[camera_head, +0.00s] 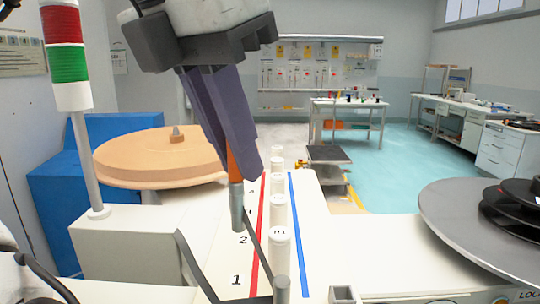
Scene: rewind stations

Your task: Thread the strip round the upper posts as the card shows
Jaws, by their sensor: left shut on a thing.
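My left gripper (243,170) comes in from the top left, its fingers pointing down and closed on a slim handle with an orange upper part and a grey metal lower end (237,208). It is left of a row of white posts (279,245) standing on a white deck. A dark strip (254,238) runs from near the handle's lower end down toward the nearest, greyer post (282,290). The card cannot be made out. My right gripper is not in view.
A red line (262,222) and a blue line (297,230) flank the posts; printed numbers lie left of the red line. A tan reel (150,160) stands left, a grey disc with black reel (470,225) right. A red-green signal light (68,60) rises at left.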

